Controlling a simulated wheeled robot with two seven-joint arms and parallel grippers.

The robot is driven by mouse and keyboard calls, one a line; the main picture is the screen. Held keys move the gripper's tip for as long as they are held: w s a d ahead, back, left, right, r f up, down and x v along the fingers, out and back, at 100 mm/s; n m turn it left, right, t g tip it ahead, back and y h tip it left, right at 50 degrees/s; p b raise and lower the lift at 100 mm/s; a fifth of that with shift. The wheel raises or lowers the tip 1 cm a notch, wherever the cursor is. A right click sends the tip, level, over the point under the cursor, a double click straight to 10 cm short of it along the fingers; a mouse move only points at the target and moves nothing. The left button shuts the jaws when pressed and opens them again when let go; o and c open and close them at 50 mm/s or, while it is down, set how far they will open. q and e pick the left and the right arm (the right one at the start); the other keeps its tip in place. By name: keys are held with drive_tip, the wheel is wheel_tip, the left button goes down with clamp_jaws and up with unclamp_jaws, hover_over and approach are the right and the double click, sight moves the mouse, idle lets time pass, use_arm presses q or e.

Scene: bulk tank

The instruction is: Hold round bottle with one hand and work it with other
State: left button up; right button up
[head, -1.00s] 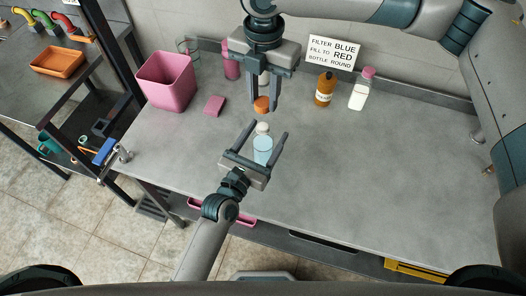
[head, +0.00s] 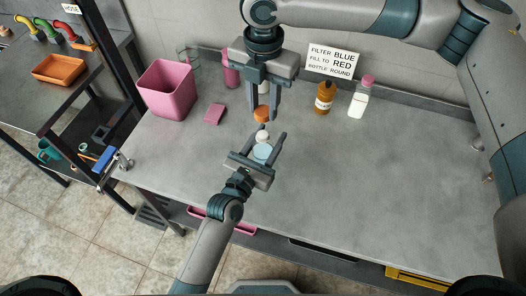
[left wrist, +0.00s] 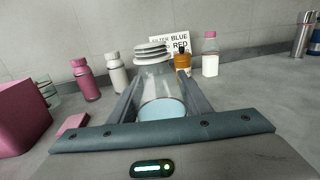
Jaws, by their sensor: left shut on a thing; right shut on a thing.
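The round bottle (head: 262,150) is clear with pale blue contents and a white neck. My left gripper (head: 274,131) is shut around its body; the left wrist view shows the bottle (left wrist: 162,108) between the fingers, its ridged white neck (left wrist: 153,52) uncapped. My right gripper (head: 265,119) points down from above and is shut on an orange cap (head: 262,114). In the head view the cap appears just above the bottle's neck; the exact gap cannot be told.
A pink bin (head: 166,90) and pink sponge (head: 215,114) are at the left. A brown bottle (head: 324,97), a white pink-capped bottle (head: 358,101) and a sign (head: 333,60) stand at the back. A pink bottle (head: 231,72) stands behind. The counter's right side is clear.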

hover_over(263, 136)
drive_tip(key=shift+f, duration=2.45)
drive_tip(key=shift+f, duration=0.9)
use_arm(q)
drive_tip(key=shift+f, duration=0.1)
use_arm(e)
drive_tip(key=shift+f, duration=0.55)
use_arm(q)
clamp_jaws()
